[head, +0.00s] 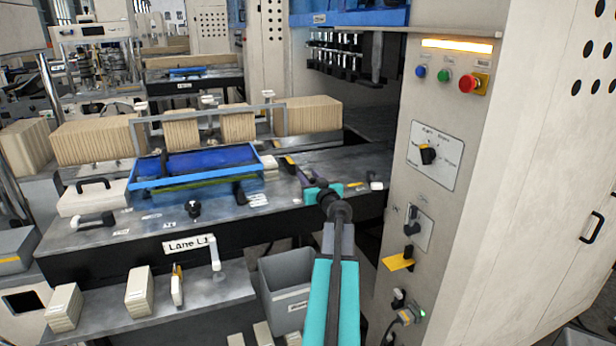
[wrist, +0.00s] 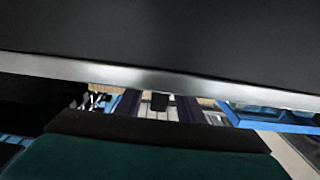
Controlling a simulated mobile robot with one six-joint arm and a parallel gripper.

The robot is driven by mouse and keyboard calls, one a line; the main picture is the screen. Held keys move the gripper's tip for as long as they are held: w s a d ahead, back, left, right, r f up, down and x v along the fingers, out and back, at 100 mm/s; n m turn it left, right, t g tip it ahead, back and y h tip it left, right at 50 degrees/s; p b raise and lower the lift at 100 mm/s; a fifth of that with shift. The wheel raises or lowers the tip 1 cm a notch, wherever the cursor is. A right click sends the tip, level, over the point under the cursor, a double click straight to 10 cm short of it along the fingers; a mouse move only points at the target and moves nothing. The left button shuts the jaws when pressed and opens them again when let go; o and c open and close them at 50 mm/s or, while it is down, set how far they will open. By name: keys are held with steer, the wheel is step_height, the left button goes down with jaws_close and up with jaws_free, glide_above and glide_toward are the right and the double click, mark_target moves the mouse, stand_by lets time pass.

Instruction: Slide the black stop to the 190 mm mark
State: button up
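My gripper (head: 304,174) is over the right part of the lane table (head: 285,212), its two dark fingers pointing away toward the back. In the wrist view the fingers stand apart, with a small black block (wrist: 159,102) showing in the gap between them. It may be the black stop, but I cannot tell whether it lies between the fingers or beyond them. In the head view a black piece (head: 239,193) stands at the blue tray's front right corner. A black knob (head: 193,209) stands farther left. No scale or 190 mm mark is readable.
A blue tray (head: 150,183) lies on the table left of my gripper, with brown stacks (head: 97,140) behind. A control cabinet (head: 455,190) with a red button (head: 468,83) stands close on the right. A grey bin (head: 285,283) is below the table's front edge.

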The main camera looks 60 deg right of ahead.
steer(key=shift+w+d, duration=0.1)
steer(key=shift+w, duration=0.05)
steer(key=shift+c, duration=0.4)
jaws_close()
steer(key=shift+s+d+f+b, duration=0.15)
steer(key=shift+s+d+b, duration=0.35)
steer(key=shift+b, duration=0.45)
steer(key=s+d+b, duration=0.1)
steer(key=d+b, duration=0.1)
steer(key=b, duration=0.1)
steer(key=s+d+b, duration=0.2)
steer(key=b, duration=0.1)
steer(key=shift+s+d, duration=0.1)
steer(key=shift+d, duration=0.25)
steer(key=shift+o, duration=0.4)
jaws_free()
steer(key=shift+a, duration=0.1)
